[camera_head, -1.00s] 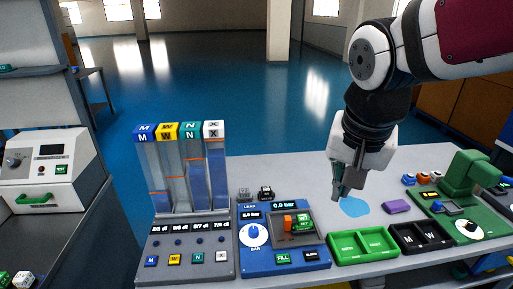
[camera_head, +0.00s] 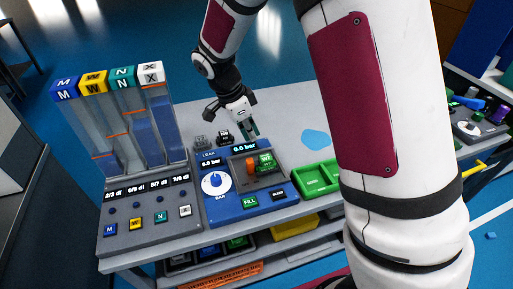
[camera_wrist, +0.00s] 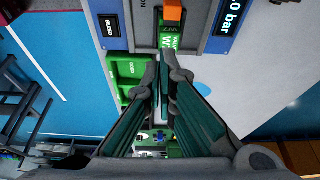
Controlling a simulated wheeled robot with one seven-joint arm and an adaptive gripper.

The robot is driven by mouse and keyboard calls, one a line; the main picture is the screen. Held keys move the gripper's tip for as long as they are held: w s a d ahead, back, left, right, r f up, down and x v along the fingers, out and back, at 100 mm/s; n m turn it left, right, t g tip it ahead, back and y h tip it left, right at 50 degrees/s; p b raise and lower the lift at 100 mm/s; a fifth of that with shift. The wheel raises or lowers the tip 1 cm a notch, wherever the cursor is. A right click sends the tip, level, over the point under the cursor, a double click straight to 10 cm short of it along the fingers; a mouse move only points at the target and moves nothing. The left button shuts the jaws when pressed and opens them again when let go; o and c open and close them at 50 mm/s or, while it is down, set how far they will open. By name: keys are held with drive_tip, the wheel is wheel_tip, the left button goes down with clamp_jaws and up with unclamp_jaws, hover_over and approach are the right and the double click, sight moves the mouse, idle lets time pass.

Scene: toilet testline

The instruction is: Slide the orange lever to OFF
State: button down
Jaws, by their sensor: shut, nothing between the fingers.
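The orange lever (camera_head: 250,165) is a small upright block in the grey recess of the blue LEAK panel (camera_head: 222,207), beside a green labelled block (camera_head: 266,162). The lever also shows at the top edge of the wrist view (camera_wrist: 173,10), with the green block (camera_wrist: 168,38) below it. My gripper (camera_head: 252,132) hangs just beyond the panel's far edge, behind the lever and apart from it. Its fingers (camera_wrist: 163,60) are shut and empty. No OFF label is readable in these frames.
Clear tubes (camera_head: 130,125) with coloured caps stand left of the panel. A green tray (camera_head: 316,180) stands to the right. My own arm covers much of the right side.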

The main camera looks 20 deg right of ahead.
sight(253, 162)
drive_tip(key=shift+w+a+f, duration=0.1)
drive_tip(key=shift+w+f, duration=0.25)
drive_tip(key=shift+f, duration=0.3)
drive_tip(key=p+x, duration=0.1)
drive_tip(key=x, duration=0.9)
drive_tip(key=shift+s, duration=0.15)
drive_tip(key=shift+a, duration=1.65)
drive_tip(key=shift+r, duration=0.1)
